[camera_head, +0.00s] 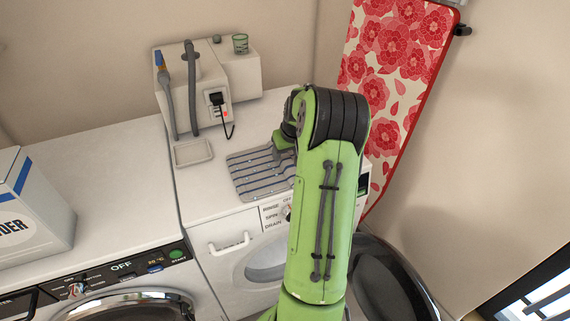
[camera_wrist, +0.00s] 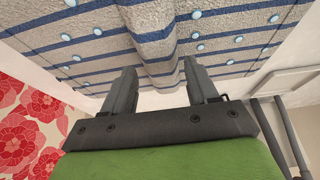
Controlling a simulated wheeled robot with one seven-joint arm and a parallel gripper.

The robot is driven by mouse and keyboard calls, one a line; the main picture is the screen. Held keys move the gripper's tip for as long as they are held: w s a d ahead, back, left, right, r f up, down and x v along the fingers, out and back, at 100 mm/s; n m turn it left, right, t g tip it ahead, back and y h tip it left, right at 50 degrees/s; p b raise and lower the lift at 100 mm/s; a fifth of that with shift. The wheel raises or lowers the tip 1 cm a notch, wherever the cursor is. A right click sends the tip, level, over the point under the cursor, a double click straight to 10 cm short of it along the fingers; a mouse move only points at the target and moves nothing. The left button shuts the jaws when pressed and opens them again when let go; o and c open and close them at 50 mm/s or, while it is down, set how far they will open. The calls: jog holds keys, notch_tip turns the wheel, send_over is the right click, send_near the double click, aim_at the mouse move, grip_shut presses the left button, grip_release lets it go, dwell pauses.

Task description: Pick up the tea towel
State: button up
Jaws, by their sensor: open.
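The tea towel (camera_head: 252,178) is grey-beige with blue stripes and lies on the white top of the right-hand machine. In the wrist view the towel (camera_wrist: 90,55) also shows pale blue dots and a raised fold running between my fingers. My gripper (camera_wrist: 160,82) is open, with one dark finger on each side of that fold. I cannot tell whether the fingertips touch the cloth. In the head view my green arm hides the towel's right part and most of the gripper.
A shallow tray (camera_head: 193,153) lies left of the towel. Behind stands a white box unit (camera_head: 245,72) with grey hoses (camera_head: 191,90), a cable and a green cup (camera_head: 240,43). A floral ironing board (camera_head: 395,75) leans at the right. A powder box (camera_head: 30,215) stands left.

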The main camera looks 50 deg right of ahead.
jog(key=shift+x, duration=1.2)
jog(key=shift+r, duration=0.1)
grip_shut()
notch_tip(320, 180, up, 10)
jog(key=p, duration=0.3)
notch_tip(320, 180, up, 18)
jog(key=p, duration=1.5)
send_over(286, 157)
jog(key=shift+f, duration=0.3)
